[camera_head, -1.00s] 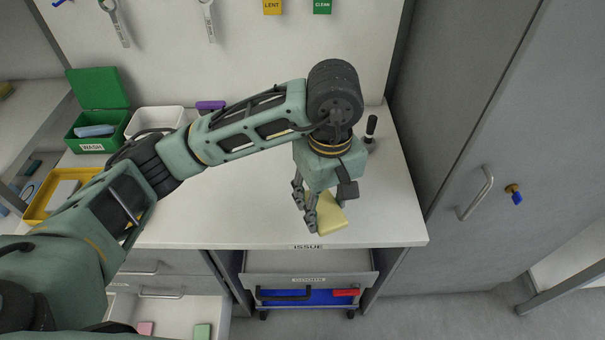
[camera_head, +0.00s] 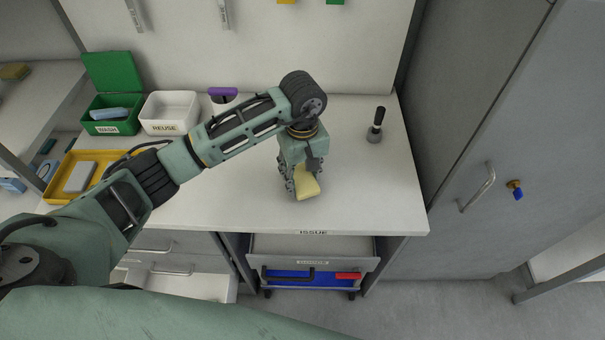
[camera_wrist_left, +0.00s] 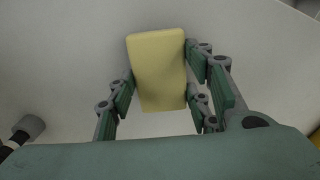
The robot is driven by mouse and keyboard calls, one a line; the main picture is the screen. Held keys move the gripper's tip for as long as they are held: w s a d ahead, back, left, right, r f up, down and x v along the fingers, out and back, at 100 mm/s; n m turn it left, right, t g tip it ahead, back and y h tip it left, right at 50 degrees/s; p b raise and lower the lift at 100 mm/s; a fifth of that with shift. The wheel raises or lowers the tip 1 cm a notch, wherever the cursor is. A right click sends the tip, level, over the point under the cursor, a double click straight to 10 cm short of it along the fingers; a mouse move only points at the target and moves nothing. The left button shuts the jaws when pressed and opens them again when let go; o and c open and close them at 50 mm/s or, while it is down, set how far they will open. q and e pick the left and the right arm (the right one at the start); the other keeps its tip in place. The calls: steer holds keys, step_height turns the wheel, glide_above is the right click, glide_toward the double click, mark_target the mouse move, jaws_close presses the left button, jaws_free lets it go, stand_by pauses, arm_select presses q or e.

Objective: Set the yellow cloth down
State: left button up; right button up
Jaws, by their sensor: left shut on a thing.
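The yellow cloth (camera_head: 307,187) is a folded, block-like pad over the white worktop (camera_head: 370,200), near the ISSUE label at its front edge. My left gripper (camera_head: 298,182) points down and is shut on it. In the left wrist view the cloth (camera_wrist_left: 158,70) sits between the fingers of my left gripper (camera_wrist_left: 160,92), held by its sides. I cannot tell whether the cloth touches the worktop. My right gripper is not in view.
A dark-handled tool (camera_head: 376,126) stands right of the gripper. A green WASH box (camera_head: 107,127), a white REUSE bin (camera_head: 168,128), a purple-topped container (camera_head: 222,93) and a yellow tray (camera_head: 62,192) are at left. A drawer (camera_head: 312,246) is open below. Worktop around the cloth is clear.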

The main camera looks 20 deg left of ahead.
arm_select(q)
steer(key=shift+f, duration=0.75)
steer(key=shift+f, duration=0.2)
steer(key=o, duration=0.8)
steer(key=shift+r, duration=0.15)
